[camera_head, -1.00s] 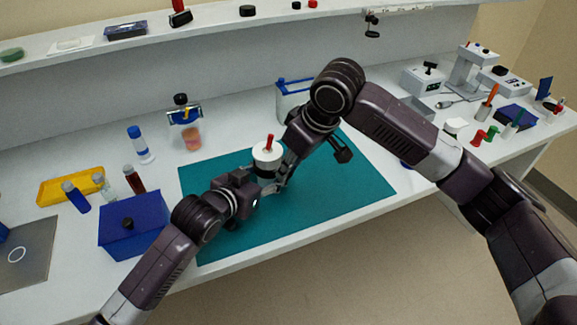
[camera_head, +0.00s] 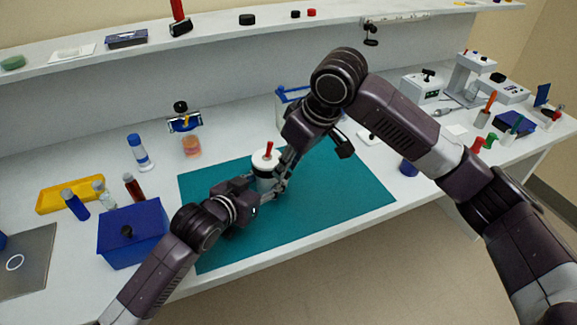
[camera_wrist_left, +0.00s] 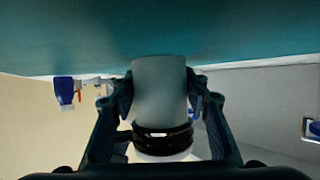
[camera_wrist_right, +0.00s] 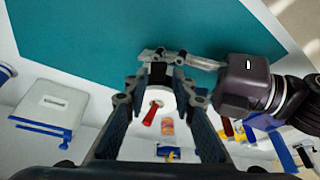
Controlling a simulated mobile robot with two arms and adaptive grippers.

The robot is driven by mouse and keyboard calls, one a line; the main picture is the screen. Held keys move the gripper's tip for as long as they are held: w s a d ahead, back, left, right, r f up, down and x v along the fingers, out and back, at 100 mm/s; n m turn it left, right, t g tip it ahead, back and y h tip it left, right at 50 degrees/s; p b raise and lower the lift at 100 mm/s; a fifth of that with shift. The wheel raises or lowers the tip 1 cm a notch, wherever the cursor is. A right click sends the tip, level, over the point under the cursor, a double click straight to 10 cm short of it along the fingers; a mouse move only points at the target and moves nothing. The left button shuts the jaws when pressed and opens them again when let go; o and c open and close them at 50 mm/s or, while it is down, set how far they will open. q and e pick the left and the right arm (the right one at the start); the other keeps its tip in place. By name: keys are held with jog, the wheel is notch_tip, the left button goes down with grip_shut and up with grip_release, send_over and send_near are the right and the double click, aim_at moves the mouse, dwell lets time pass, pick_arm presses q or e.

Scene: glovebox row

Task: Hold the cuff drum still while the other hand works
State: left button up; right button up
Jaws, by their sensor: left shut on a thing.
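The cuff drum (camera_head: 264,168) is an upright pale cylinder with a dark band, a white top and a red handle (camera_head: 268,150), on the teal mat (camera_head: 340,195). My left gripper (camera_head: 262,194) is shut on its grey body; the left wrist view shows the body (camera_wrist_left: 159,90) between both fingers, with the dark band below them in the picture. My right gripper (camera_head: 280,182) is at the drum's right side. In the right wrist view its fingers (camera_wrist_right: 162,85) are apart, with the white top and red handle (camera_wrist_right: 151,115) showing between them. Finger contact there is unclear.
A blue box (camera_head: 133,235) stands left of the mat, near my left arm. Vials, a yellow tray (camera_head: 70,193) and a bottle (camera_head: 139,153) stand behind it. A blue-handled white container (camera_head: 290,105) is behind my right gripper. The mat's right part is clear.

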pick_arm(q)
jog(key=shift+f, duration=0.15)
pick_arm(e)
jog(key=shift+o, duration=0.7)
jog(key=shift+f, duration=0.1)
jog(key=v, duration=1.2)
pick_arm(q)
jog(key=shift+r, duration=0.2)
jog(key=o, duration=2)
jog(key=shift+c, duration=0.2)
pick_arm(e)
jog(key=shift+a, duration=0.1)
pick_arm(q)
jog(key=shift+o, duration=0.7)
jog(key=shift+o, duration=1.2)
